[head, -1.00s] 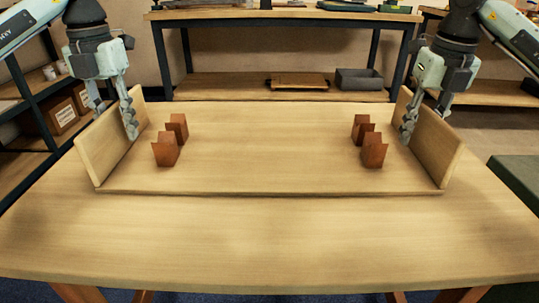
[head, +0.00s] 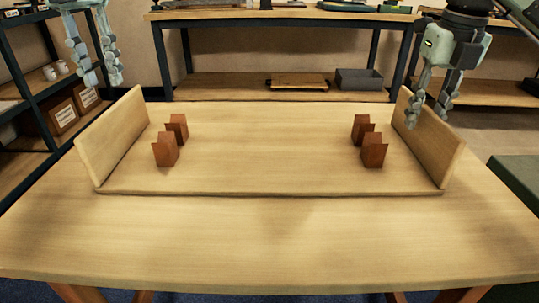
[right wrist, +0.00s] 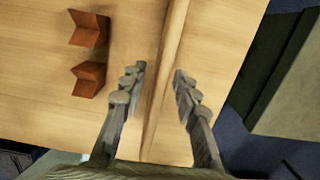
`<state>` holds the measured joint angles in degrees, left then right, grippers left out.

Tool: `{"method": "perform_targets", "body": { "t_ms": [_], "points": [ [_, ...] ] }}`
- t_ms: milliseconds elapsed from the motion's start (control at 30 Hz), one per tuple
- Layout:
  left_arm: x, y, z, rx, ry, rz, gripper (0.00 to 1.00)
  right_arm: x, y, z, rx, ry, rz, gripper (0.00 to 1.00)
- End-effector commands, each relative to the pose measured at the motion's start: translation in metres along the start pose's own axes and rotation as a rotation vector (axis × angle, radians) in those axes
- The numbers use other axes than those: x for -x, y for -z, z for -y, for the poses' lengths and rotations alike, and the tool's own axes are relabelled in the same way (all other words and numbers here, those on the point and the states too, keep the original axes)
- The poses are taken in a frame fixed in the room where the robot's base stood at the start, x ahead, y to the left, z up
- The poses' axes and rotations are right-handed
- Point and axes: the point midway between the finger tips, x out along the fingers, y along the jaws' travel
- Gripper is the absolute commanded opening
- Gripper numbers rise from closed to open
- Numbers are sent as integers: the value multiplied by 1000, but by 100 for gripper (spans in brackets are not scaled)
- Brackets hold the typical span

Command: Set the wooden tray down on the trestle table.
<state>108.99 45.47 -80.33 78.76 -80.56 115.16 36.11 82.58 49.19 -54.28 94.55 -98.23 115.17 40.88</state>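The wooden tray (head: 265,160), with a flat base and an upright board at each end, lies level on the trestle table (head: 265,240). Its front edge appears to rest on the tabletop. My left gripper (head: 103,80) is open and empty, above and left of the left end board (head: 112,138). My right gripper (head: 427,117) is open at the top of the right end board (head: 428,140). In the right wrist view its fingers (right wrist: 157,78) stand apart on either side of that board (right wrist: 170,60), with gaps visible.
Notched copper-brown blocks stand in pairs on the tray, left (head: 166,150) and right (head: 374,151). A dark green surface (head: 518,180) is close at the table's right. A dark shelf with cardboard boxes (head: 62,116) stands left, and a workbench (head: 280,15) stands behind. The table's front is clear.

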Motion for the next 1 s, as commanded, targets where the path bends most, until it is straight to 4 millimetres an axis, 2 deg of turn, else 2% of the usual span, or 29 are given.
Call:
{"method": "perform_targets", "body": {
  "t_ms": [33, 200, 400, 600, 1000],
  "points": [
    [0, 0, 0, 0, 0, 0, 30, 14, -1, 1, -4, 2, 7, 30],
    [0, 0, 0, 0, 0, 0, 30, 46, -1, 1, -5, 1, 6, 30],
    [0, 0, 0, 0, 0, 0, 30, 72, 0, 1, -4, 1, 3, 30],
    [0, 0, 0, 0, 0, 0, 30, 82, 0, 1, -3, 0, 1, 30],
    [0, 0, 0, 0, 0, 0, 30, 82, 0, 1, -2, 0, 0, 30]
  ]
}}
